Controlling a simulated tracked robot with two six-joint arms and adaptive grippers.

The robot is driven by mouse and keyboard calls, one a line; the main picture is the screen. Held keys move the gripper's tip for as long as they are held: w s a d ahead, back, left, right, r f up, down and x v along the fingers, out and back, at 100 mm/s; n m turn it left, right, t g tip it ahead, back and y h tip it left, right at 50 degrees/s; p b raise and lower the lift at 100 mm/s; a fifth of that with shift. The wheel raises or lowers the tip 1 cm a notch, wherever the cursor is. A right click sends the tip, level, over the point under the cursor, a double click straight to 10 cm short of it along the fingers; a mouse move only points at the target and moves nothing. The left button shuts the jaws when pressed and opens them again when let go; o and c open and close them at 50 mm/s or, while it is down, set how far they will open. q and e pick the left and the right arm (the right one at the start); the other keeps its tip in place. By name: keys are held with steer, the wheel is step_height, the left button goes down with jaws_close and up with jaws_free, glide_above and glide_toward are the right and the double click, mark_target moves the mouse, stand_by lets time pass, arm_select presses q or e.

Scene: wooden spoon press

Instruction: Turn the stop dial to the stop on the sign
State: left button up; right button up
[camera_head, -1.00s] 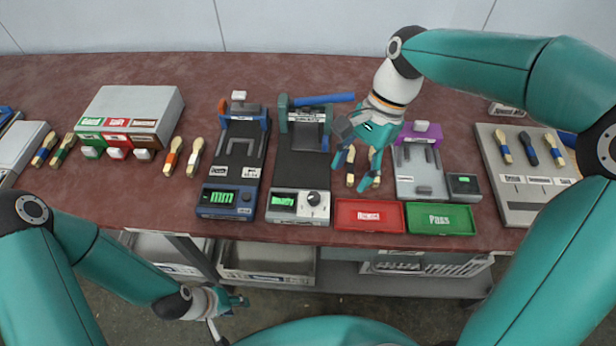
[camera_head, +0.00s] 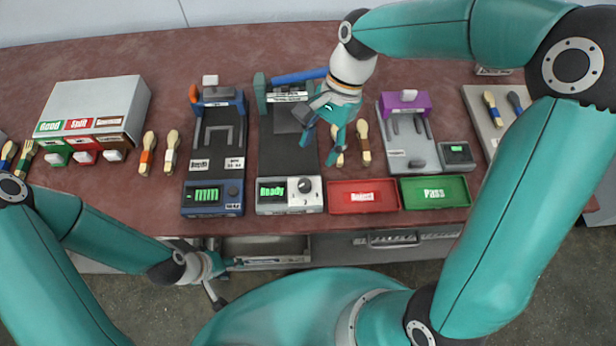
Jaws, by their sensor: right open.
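The middle press (camera_head: 290,150) has a dark bed, a green lit "Ready" display (camera_head: 272,190) and a round dark knob (camera_head: 305,186) on its white front panel. The blue press (camera_head: 212,150) on its left has a green display and a dark dial (camera_head: 233,190). I cannot tell which knob is the stop dial. A small white label (camera_head: 287,97) sits on the middle press; its text is too small to read. My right gripper (camera_head: 318,151) is open and empty above the middle press's right side, behind the knob. My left gripper (camera_head: 228,263) is low before the bench's front edge; its jaws are unclear.
A red tray (camera_head: 335,203) and a green "Pass" tray (camera_head: 460,193) lie right of the middle press. Wooden spoons (camera_head: 363,140) lie behind the red tray. A purple-topped device (camera_head: 405,150) stands further right. A grey sorting box (camera_head: 95,105) stands left.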

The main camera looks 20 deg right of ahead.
mark_target(306, 183)
steer(key=x, duration=1)
steer(key=shift+a+f, duration=0.15)
steer(key=shift+f, duration=0.2)
